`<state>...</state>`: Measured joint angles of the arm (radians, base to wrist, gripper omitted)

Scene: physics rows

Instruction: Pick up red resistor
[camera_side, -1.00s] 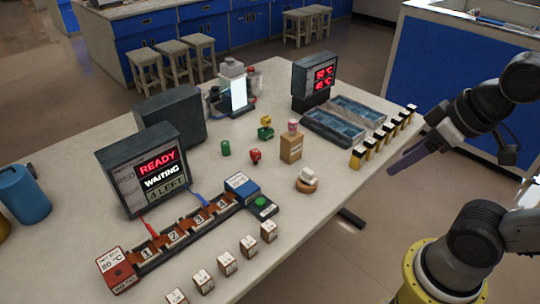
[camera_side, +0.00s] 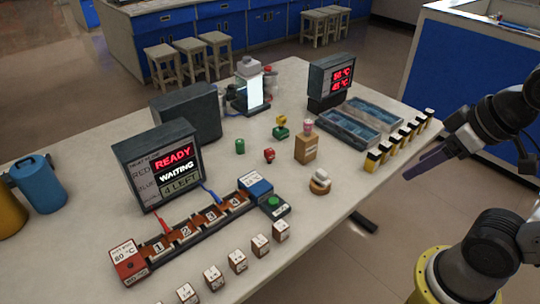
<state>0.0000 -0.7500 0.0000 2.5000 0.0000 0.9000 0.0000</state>
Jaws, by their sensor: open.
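The red resistor is most likely the small red piece (camera_side: 269,155) standing on the white table, right of a small green piece (camera_side: 240,146). A green piece with a yellow top (camera_side: 281,131) stands behind it. My gripper (camera_side: 418,170) has purple fingers and hangs beyond the table's right edge, well away from the red piece. The fingers look empty. They overlap in this view, so the gap between them is hard to see.
A tan block (camera_side: 305,150) with a pink piece on top and a round stacked piece (camera_side: 320,182) stand between gripper and red piece. Several yellow-black blocks (camera_side: 388,151) line the right edge beside blue trays (camera_side: 352,130). A numbered rack (camera_side: 195,228) and READY display (camera_side: 160,160) are left.

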